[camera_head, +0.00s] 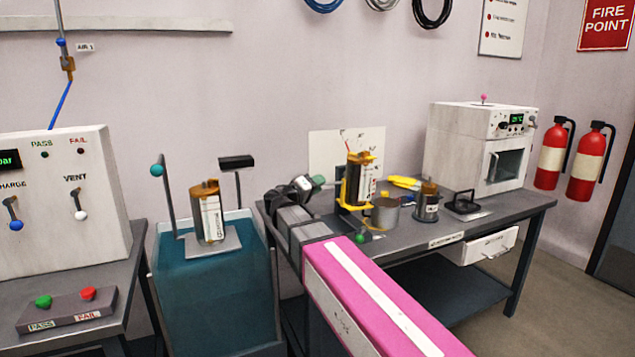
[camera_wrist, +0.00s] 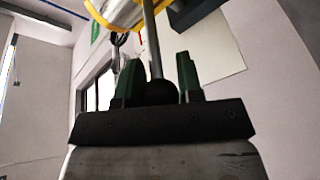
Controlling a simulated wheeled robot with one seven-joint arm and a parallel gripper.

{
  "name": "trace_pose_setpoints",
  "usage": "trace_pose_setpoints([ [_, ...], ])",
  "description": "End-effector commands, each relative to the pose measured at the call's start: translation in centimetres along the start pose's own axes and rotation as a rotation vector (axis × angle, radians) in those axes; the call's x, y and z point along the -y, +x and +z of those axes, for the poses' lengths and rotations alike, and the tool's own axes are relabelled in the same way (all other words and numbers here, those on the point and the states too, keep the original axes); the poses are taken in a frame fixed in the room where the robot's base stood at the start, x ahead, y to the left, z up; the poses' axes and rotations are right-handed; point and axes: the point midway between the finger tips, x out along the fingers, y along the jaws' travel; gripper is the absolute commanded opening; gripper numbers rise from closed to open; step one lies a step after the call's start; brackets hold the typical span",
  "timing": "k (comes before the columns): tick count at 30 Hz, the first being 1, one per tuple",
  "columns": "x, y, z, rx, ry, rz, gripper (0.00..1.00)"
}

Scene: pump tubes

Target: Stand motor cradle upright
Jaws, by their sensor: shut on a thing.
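The motor cradle (camera_head: 345,192) is a yellow-orange frame around a dark cylinder with a white label, above the back of the grey bench. It looks close to upright with a slight lean in the head view. I cannot tell whether its underside touches the dark block behind it. My gripper (camera_head: 319,182) is to its left, with green fingertips pointing at it. In the wrist view my gripper (camera_wrist: 156,88) is shut on a dark round knob at the end of a metal rod. The rod runs up toward the yellow frame (camera_wrist: 122,27), which is cut off at the top edge.
A metal cup (camera_head: 384,214) and a small dark motor unit (camera_head: 427,205) stand just right of the cradle. A white oven (camera_head: 470,148) fills the bench's right end. A teal tank (camera_head: 215,295) with another labelled cylinder (camera_head: 211,216) stands left of my arm.

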Motion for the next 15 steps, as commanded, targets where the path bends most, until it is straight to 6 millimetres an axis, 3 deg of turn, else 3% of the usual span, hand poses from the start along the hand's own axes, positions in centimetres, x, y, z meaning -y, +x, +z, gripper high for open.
trace_pose_setpoints([
  [15,0.56,-0.06,0.33,0.003,0.002,-0.004,0.0],
])
